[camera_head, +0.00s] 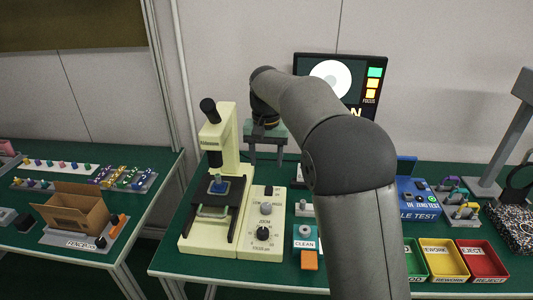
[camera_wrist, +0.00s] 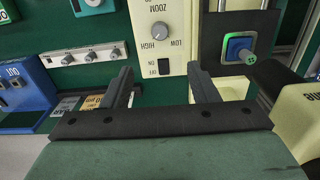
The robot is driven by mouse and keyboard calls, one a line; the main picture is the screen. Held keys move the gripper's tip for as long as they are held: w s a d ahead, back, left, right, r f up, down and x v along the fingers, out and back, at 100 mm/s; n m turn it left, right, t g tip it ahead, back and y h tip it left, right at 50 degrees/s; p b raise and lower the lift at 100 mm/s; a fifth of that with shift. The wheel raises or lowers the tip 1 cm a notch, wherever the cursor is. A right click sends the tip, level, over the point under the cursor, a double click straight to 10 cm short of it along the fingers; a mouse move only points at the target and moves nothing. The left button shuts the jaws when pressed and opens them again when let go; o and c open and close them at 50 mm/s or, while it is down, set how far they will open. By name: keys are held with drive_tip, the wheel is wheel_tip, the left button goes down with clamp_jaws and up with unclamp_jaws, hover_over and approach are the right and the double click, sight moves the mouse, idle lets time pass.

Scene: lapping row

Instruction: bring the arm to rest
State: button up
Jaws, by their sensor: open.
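My gripper (camera_head: 266,160) hangs in front of the back wall, above the rear of the green table and behind the microscope's control box. In the wrist view my gripper (camera_wrist: 160,70) has its two dark fingers apart, with nothing held between them. The cream control box (camera_head: 261,222) with its zoom knob stands below and also shows in the wrist view (camera_wrist: 174,14). My arm rises from the lower right and bends over toward the gripper, hiding part of the table and screen.
The cream microscope (camera_head: 228,140) stands left of my gripper, with a blue part (camera_head: 219,186) on its stage. A screen (camera_head: 374,68) stands behind my arm. A blue tester (camera_head: 418,200) and yellow (camera_head: 443,259) and red (camera_head: 482,259) trays lie to the right. A cardboard box (camera_head: 75,212) sits on the left table.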

drive_tip(key=s+d+r+p, duration=0.2)
drive_tip(key=s+d, duration=0.9)
drive_tip(key=s, duration=0.4)
drive_tip(key=s+d+f, duration=0.2)
drive_tip(key=s+f, duration=0.1)
drive_tip(key=s, duration=0.6)
drive_tip(key=s+d+f+n+p, duration=0.1)
drive_tip(key=s+d+f, duration=0.2)
drive_tip(key=s, duration=0.6)
drive_tip(key=shift+s+f, duration=0.3)
drive_tip(key=shift+f, duration=0.1)
